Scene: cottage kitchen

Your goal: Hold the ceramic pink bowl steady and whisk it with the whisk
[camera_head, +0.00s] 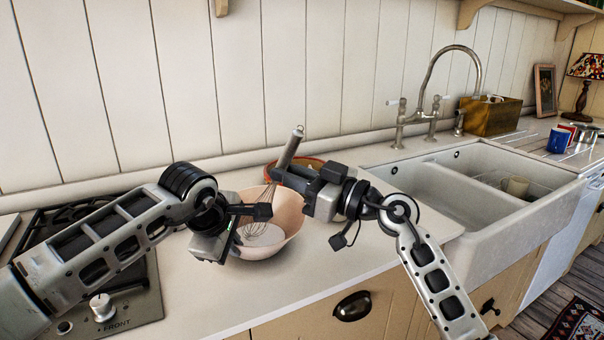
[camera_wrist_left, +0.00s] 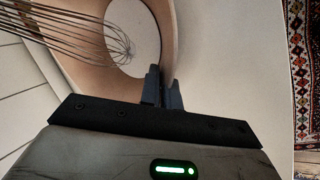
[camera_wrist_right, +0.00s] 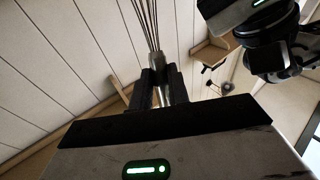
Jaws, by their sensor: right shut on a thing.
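The pink bowl (camera_head: 287,220) stands on the worktop. My left gripper (camera_head: 262,211) is at its near left rim; in the left wrist view its fingers (camera_wrist_left: 162,88) are close together with the bowl wall (camera_wrist_left: 165,50) between them. My right gripper (camera_head: 278,175) is shut on the whisk (camera_head: 289,148) by its handle, above the bowl. The whisk is tilted, handle end up and to the right, its wire head down inside the bowl. The wires (camera_wrist_left: 95,40) show over the bowl's inside in the left wrist view. In the right wrist view the fingers (camera_wrist_right: 160,88) close around the whisk.
A reddish-brown dish (camera_head: 272,170) stands behind the bowl, partly hidden. The hob (camera_head: 130,290) is at the left, under my left arm. The white sink (camera_head: 425,200) with its tap (camera_head: 440,85) is at the right. The worktop in front of the bowl is clear.

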